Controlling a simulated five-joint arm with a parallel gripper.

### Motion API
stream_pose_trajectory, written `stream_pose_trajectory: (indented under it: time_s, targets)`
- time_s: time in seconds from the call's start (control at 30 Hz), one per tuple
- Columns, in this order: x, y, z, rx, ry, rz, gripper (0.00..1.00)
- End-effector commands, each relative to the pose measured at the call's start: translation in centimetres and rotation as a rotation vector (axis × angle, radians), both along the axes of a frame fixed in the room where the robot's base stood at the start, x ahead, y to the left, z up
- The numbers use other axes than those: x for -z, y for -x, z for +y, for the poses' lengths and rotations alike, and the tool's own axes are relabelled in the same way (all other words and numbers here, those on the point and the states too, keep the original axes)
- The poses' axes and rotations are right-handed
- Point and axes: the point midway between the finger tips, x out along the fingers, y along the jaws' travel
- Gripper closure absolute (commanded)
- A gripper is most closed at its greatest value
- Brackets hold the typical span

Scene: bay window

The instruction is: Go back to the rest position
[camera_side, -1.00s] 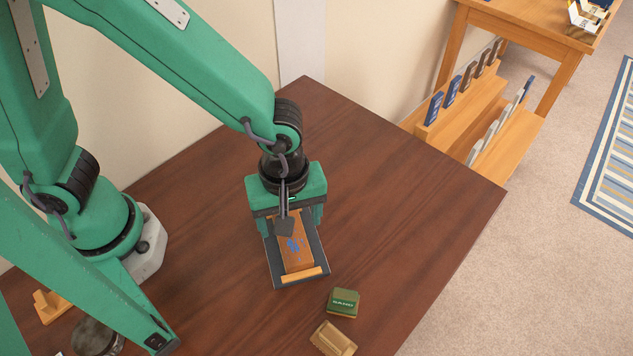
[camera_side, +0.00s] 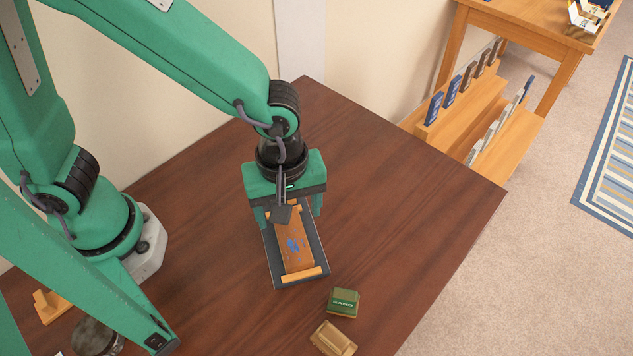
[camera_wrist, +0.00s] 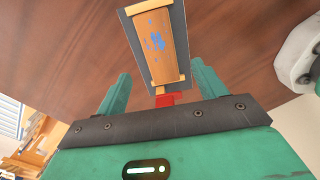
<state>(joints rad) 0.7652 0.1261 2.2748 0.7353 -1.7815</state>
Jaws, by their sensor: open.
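My gripper (camera_side: 291,214) is green with a dark band and is open and empty. It hangs above the back end of a dark tray (camera_side: 313,241) on the table. A brown wooden block (camera_side: 295,250) with blue marks lies in the tray between light wooden end strips. In the wrist view, my two green fingers (camera_wrist: 160,92) stand wide apart. The block (camera_wrist: 157,50) and the dark tray (camera_wrist: 180,60) lie beyond them, apart from the fingers. A small red part (camera_wrist: 168,99) shows at the gripper's middle.
A green-topped box (camera_side: 343,302) and a tan wooden piece (camera_side: 334,338) lie in front of the tray. A round dark lid-like object (camera_side: 93,337) and a small wooden stand (camera_side: 50,306) are at the left. The table's right side is clear. A wooden rack (camera_side: 465,112) stands beyond.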

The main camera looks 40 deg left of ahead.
Motion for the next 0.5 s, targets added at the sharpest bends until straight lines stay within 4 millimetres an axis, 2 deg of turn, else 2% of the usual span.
stream_pose_trajectory:
  time_s: [0.27,0.5]
  targets:
    - [-2.8,-1.6,2.7,0.11,0.035,-0.052,0.3]
    - [-6.5,-2.9,7.2,0.294,0.055,-0.145,0.3]
